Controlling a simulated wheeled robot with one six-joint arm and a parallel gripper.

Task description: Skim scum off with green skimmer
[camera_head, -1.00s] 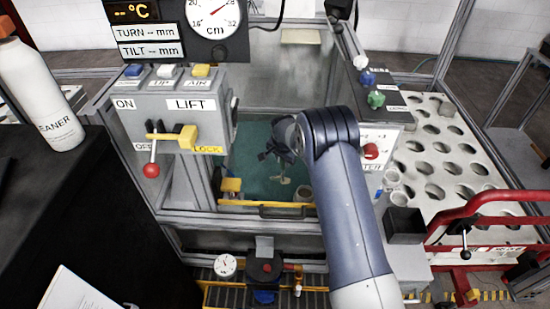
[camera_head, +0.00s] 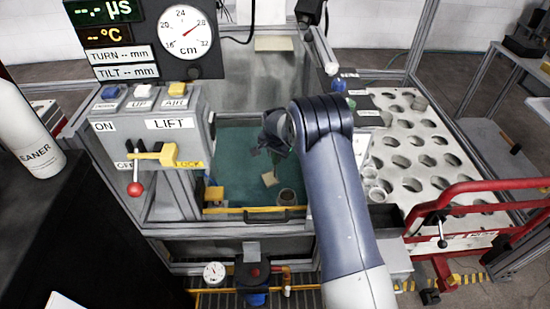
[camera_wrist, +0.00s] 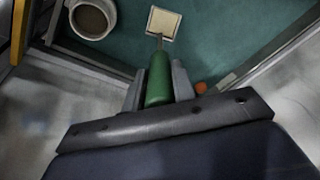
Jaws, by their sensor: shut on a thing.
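My gripper (camera_wrist: 158,82) is shut on the green skimmer (camera_wrist: 160,78), whose handle runs between the two fingers in the wrist view. The skimmer's square, pale head (camera_wrist: 163,22) points away from the fingers, over the teal liquid (camera_wrist: 220,45). In the head view my gripper (camera_head: 272,138) is above the tank's liquid (camera_head: 235,150), and the skimmer head (camera_head: 269,179) shows tilted below it. I cannot tell whether the head touches the liquid. No separate scum is clear on the surface. My gripper and arm hide part of the tank's right side.
A round cup (camera_head: 287,197) with brownish content stands at the tank's front edge, near the skimmer head. A yellow bar (camera_head: 250,209) runs along that edge. A lift control box (camera_head: 160,125) stands left, a perforated white board (camera_head: 425,160) right.

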